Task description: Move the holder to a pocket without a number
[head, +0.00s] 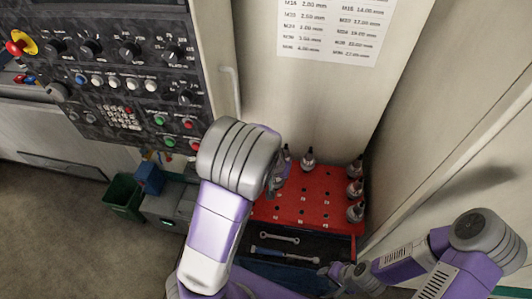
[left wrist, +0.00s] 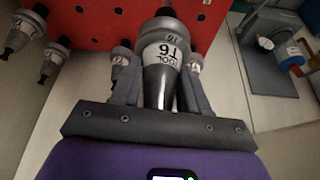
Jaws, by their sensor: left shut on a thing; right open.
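My left gripper (left wrist: 160,90) is shut on a grey tool holder (left wrist: 162,62) with a white label reading TOOL T6. The red rack (left wrist: 88,22) with dark round pockets is beyond the holder; whether the holder's tip is clear of it I cannot tell. In the head view the red rack (head: 270,211) has small white number marks by some pockets, too small to read. My left arm covers its left part and most of the gripper. Other holders stand at the back (head: 307,158) and down the right side (head: 355,188). My right gripper (head: 334,274) is open and empty, low in front of the rack.
Below the rack a dark shelf holds a wrench (head: 279,236) and a blue-handled tool (head: 285,256). A control panel (head: 115,75) is at left. A green bin (head: 122,195) stands on the floor. A pale wall (head: 445,130) closes the right side. Middle pockets look empty.

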